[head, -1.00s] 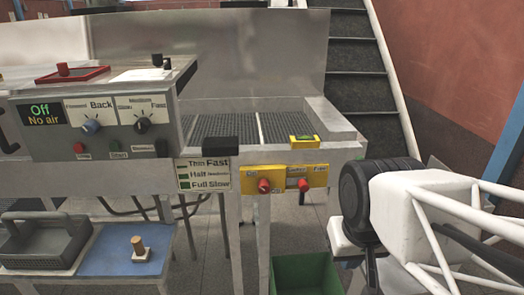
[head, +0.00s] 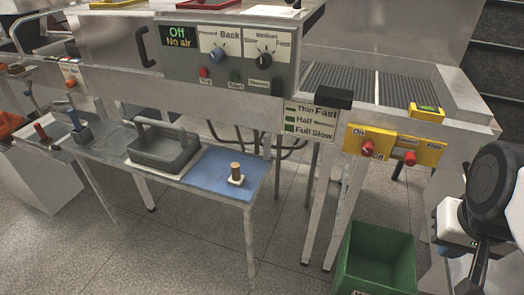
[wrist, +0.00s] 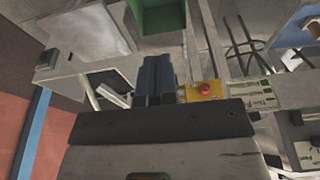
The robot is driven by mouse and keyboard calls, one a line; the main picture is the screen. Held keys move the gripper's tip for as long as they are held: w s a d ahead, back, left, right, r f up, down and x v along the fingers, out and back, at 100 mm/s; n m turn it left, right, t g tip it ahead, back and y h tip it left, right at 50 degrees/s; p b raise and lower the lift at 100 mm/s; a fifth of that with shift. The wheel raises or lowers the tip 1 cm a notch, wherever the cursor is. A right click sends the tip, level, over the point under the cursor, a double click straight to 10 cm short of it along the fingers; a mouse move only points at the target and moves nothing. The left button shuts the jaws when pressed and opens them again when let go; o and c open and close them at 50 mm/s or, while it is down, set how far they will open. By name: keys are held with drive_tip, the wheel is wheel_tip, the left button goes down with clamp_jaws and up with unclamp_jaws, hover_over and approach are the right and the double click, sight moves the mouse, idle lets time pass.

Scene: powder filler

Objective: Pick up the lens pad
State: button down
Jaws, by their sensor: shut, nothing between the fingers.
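In the head view only part of my arm shows at the right edge; the fingertips are not visible there.
A grey caddy (head: 165,148) with a handle sits left of the pad. The control panel (head: 230,55) juts out above the bench. A yellow switch panel (head: 395,146) and a green bin (head: 375,262) lie between my arm and the bench. Floor in front is clear.

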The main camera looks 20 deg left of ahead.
drive_tip(key=c, duration=1.8)
unclamp_jaws()
drive_tip(key=shift+c, duration=0.2)
drive_tip(key=o, duration=1.1)
drive_tip(key=shift+o, duration=0.2)
